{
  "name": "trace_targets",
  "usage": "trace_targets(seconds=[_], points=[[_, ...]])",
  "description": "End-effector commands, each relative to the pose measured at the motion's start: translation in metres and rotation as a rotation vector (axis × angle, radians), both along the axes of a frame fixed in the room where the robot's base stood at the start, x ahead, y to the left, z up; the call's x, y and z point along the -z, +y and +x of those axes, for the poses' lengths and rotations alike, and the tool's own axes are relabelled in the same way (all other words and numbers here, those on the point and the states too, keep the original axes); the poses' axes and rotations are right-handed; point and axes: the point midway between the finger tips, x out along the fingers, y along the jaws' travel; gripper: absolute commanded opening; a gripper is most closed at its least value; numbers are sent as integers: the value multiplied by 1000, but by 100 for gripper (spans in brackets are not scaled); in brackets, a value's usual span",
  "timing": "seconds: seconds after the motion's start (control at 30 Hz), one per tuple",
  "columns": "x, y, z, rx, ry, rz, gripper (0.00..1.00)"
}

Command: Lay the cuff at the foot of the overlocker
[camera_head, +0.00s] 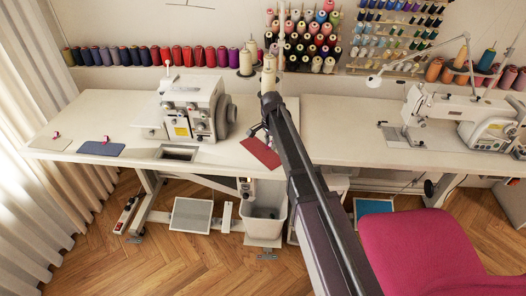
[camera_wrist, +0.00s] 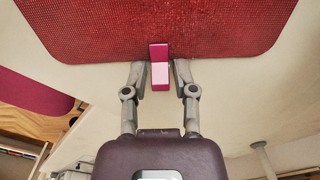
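The overlocker (camera_head: 190,108) is the white machine on the left table. A red, flat, rounded-corner piece, seemingly the cuff (camera_head: 263,153), is to the right of it near the table's front edge. In the wrist view the red cuff (camera_wrist: 120,28) fills the top, with a magenta clip (camera_wrist: 160,72) at its near edge. My gripper (camera_wrist: 160,75) has its two fingertips closed on either side of this clip. In the head view my gripper (camera_head: 258,130) is largely hidden by my arm. Whether the cuff touches the table I cannot tell.
A pale piece (camera_head: 52,141) and a blue piece (camera_head: 101,149), each with a pink clip, lie left of the overlocker. A rectangular opening (camera_head: 176,153) is in front of it. Thread cones stand behind; a sewing machine (camera_head: 462,118) and pink chair (camera_head: 425,250) are right.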

Motion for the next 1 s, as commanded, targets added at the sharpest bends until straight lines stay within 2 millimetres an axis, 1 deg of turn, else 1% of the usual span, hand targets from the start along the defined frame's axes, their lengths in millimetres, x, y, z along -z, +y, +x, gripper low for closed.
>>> trace_targets(seconds=[0.03,0.07,0.1,0.47,0.63,0.77,1.0], points=[[0,0,0,0,0,0,10],[0,0,0,0,0,0,3],[0,0,0,0,0,0,0],[0,0,0,0,0,0,0],[-3,0,0,0,0,0,0],[-9,0,0,0,0,0,0],[-27,0,0,0,0,0,0]])
